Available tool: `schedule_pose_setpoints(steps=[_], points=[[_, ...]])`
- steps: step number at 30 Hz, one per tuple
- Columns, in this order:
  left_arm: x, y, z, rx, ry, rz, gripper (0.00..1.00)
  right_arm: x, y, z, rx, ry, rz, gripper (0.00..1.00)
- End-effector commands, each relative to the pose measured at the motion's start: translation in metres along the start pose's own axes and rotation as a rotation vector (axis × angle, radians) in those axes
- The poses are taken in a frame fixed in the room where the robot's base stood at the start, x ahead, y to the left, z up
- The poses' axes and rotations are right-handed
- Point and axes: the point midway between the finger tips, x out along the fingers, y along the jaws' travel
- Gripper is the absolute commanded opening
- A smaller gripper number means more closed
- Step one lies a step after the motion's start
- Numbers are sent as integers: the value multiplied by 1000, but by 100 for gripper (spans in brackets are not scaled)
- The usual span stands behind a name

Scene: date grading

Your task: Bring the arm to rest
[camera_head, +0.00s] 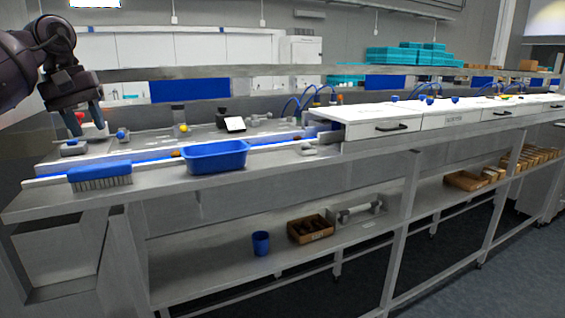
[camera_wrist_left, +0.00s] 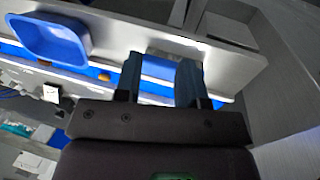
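My left gripper (camera_head: 88,122) is at the upper left of the head view, with its fingers pointing down above the bench. In the left wrist view the two fingers (camera_wrist_left: 160,62) stand apart, with nothing held between them. The bench surface and a blue patch beyond the fingers show through the gap. My right gripper is in neither view.
A blue brush (camera_head: 100,177) and an empty-looking blue tub (camera_head: 216,156) are at the bench's front edge; the tub (camera_wrist_left: 48,36) also shows in the left wrist view. A blue cup (camera_head: 261,243) and a cardboard box (camera_head: 311,229) are on the lower shelf.

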Motion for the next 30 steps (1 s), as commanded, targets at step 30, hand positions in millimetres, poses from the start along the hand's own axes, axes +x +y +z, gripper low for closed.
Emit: schedule_pose_setpoints(steps=[30], points=[[5, 248, 71, -1464, -1439, 1001, 37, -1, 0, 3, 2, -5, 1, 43]])
